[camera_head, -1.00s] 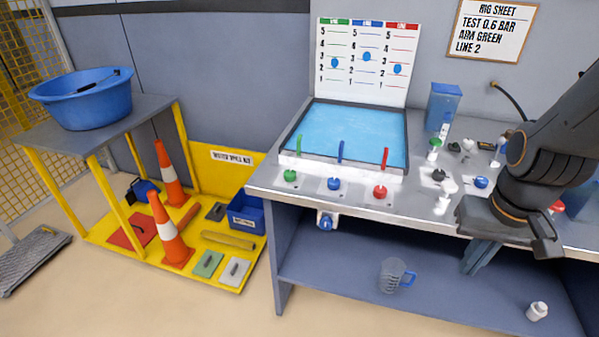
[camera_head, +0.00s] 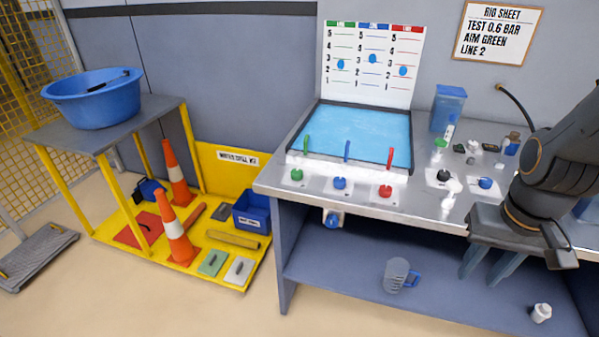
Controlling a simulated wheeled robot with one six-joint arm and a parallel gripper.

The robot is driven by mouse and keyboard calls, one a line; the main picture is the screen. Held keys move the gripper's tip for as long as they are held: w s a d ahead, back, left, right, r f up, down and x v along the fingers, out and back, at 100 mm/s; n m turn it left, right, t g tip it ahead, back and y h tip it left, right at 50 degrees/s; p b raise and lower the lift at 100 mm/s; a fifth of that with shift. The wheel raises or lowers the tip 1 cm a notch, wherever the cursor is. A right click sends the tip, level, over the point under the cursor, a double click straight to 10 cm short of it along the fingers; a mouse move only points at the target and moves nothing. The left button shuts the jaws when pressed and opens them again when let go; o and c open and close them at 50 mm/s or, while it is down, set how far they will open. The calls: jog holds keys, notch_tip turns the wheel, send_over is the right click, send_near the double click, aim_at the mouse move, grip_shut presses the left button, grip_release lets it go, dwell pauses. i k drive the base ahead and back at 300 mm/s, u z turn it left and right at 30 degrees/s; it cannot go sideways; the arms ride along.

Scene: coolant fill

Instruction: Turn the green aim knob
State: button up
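The green aim knob (camera_head: 297,175) is the leftmost of three knobs on the bench's front ledge, in front of the blue water tray (camera_head: 350,128). A blue knob (camera_head: 340,183) and a red knob (camera_head: 386,191) sit to its right. A green lever (camera_head: 306,146) stands behind the green knob. My gripper (camera_head: 490,268) points down at the bench's front edge, far right of the green knob. Its two fingers are apart with nothing seen between them. It touches none of the three knobs.
The board (camera_head: 370,65) behind the tray carries three blue markers. A rig sheet (camera_head: 498,32) reads "AIM GREEN LINE 2". Valves and small fittings (camera_head: 462,175) crowd the bench top near my arm. A measuring jug (camera_head: 397,275) stands on the lower shelf. Open floor lies in front.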

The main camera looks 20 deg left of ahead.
aim_at(297, 173)
jog(key=k, duration=1.2)
jog(key=u, duration=0.5)
jog(key=i, duration=0.5)
jog(key=u, duration=0.85)
jog(key=i, duration=0.7)
jog(key=z, duration=0.5)
jog(key=i, duration=0.9)
jog(key=z, duration=0.75)
